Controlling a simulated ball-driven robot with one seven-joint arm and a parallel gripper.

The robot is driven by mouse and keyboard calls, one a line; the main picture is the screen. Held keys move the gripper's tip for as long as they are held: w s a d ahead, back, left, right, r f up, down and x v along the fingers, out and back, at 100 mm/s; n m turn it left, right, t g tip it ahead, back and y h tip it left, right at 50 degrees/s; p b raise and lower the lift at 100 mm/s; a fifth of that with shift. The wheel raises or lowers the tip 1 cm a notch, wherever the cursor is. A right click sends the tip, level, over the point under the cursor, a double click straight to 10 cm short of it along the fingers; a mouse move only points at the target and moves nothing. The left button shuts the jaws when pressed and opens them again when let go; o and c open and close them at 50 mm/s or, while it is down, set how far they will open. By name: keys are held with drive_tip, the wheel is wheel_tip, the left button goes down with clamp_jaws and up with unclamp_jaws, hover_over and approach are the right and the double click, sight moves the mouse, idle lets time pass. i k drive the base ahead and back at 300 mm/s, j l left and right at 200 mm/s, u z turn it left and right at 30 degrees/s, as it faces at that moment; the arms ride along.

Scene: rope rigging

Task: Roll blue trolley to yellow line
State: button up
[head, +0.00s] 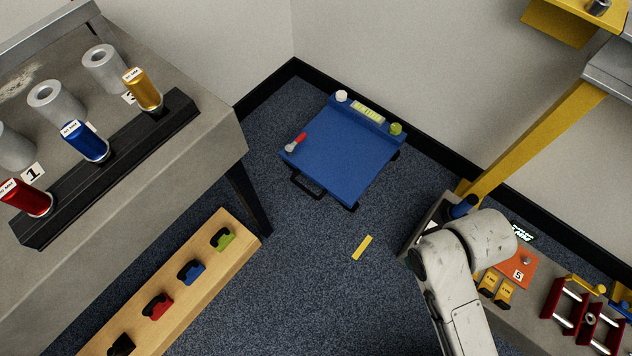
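The blue trolley (345,152) stands on the dark carpet near the room's corner, close to the right-hand wall. A black handle (306,186) sticks out at its front left edge. On its deck are a red-and-white piece (296,142), a white knob (341,96), a yellow-green knob (395,129) and a pale label strip (368,111). The short yellow line (362,247) lies on the carpet in front of the trolley, with bare carpet between them. My arm shows at the lower right, to the right of the line. My gripper cannot be made out.
A grey bench (190,110) with coloured cylinders stands at left. A wooden rail (190,290) with coloured clips is below it. A low bench (560,320) with rigging hardware and a yellow post (540,135) are at right. Open carpet lies between.

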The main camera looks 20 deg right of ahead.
sight(342, 152)
drive_tip(key=i+j+u, duration=0.15)
drive_tip(key=i, duration=0.3)
drive_tip(key=i+j+u, duration=0.2)
drive_tip(key=i, duration=0.3)
drive_tip(key=j, duration=0.1)
